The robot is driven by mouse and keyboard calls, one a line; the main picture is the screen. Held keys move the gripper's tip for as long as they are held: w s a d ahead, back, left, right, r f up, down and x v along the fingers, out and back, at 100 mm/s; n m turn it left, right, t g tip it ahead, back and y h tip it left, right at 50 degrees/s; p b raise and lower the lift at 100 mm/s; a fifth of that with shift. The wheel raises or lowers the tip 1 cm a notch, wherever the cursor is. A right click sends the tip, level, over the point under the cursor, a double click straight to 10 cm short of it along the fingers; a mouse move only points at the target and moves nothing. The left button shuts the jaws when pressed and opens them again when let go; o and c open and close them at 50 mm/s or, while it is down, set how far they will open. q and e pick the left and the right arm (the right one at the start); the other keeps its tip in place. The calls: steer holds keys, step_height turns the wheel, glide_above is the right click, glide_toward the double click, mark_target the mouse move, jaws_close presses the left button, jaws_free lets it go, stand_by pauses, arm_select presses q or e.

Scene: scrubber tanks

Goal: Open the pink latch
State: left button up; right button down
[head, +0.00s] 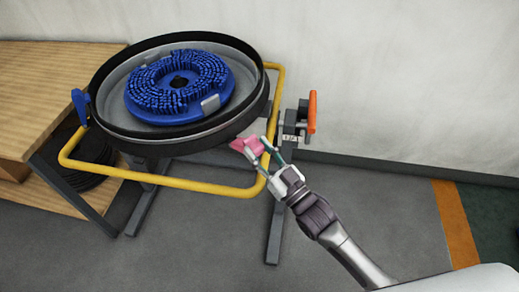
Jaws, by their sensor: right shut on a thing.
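The pink latch (246,146) is at the front right edge of a round tank (190,145) with a black rim. My right gripper (261,146) reaches in from the lower right and is shut on the pink latch, with its fingers around it. The fingers cover part of the latch, so its exact position is hard to tell. My left gripper is not in view.
A blue brush disc (146,108) lies in the tank. A yellow tube frame (190,185) surrounds it. A blue latch (80,104) is at the left, and an orange handle (312,112) at the right. A wooden table (50,85) stands left. The floor at right is clear.

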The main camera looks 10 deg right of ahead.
steer(key=shift+s+a+f, duration=0.1)
steer(key=shift+f, duration=0.6)
steer(key=c, duration=1.1)
jaws_free()
steer(key=o, duration=0.3)
steer(key=shift+o, duration=0.6)
steer(key=shift+r, duration=0.25)
steer(key=v, duration=1.2)
